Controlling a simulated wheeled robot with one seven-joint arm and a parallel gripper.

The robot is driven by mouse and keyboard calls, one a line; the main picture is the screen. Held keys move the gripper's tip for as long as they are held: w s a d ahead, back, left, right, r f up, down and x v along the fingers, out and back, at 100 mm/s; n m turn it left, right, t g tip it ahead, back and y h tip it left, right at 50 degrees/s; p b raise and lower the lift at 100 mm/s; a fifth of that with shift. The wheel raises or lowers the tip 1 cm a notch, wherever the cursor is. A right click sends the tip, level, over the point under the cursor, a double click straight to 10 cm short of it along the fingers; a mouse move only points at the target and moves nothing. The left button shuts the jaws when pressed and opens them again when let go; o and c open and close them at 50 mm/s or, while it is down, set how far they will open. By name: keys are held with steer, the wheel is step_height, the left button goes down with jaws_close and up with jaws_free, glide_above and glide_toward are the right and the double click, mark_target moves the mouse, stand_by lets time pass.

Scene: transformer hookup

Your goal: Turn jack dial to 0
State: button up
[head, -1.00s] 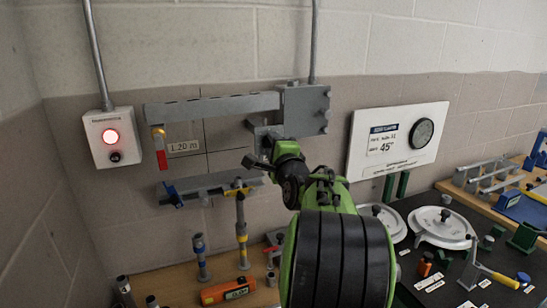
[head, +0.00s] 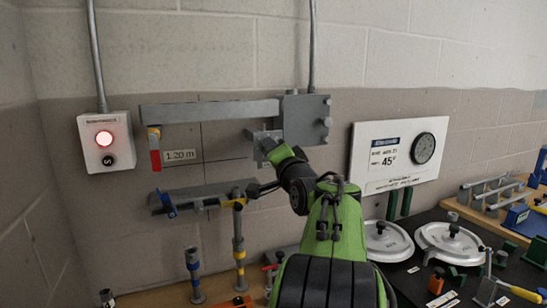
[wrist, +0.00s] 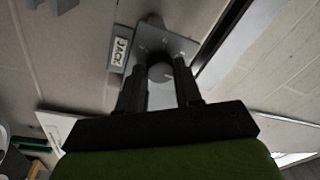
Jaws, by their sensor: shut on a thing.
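In the wrist view, a round grey dial (wrist: 159,73) sits on a grey plate with a tag reading JACK (wrist: 120,53). My gripper (wrist: 160,80) has one black finger on each side of the dial and is shut on it. The number that the dial points at cannot be read. In the head view, the end of my arm (head: 281,153) is at a grey bracket (head: 261,137) under the grey wall box (head: 305,118); the fingertips and the dial are hidden there.
A wall panel (head: 397,155) with a round gauge and a 45 readout hangs right. A white box with a lit red lamp (head: 103,138) is left. A grey beam (head: 210,110) with a red tag (head: 155,159) is above a lower grey shelf (head: 205,196). Lids and tools crowd the bench.

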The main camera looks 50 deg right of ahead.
steer(key=shift+f, duration=0.1)
stand_by(0.4)
steer(key=o, duration=1)
steer(key=shift+o, duration=0.2)
steer(key=b+v, duration=0.1)
steer(key=v, duration=1.4)
steer(key=shift+s+a, duration=0.2)
steer(key=shift+s, duration=0.1)
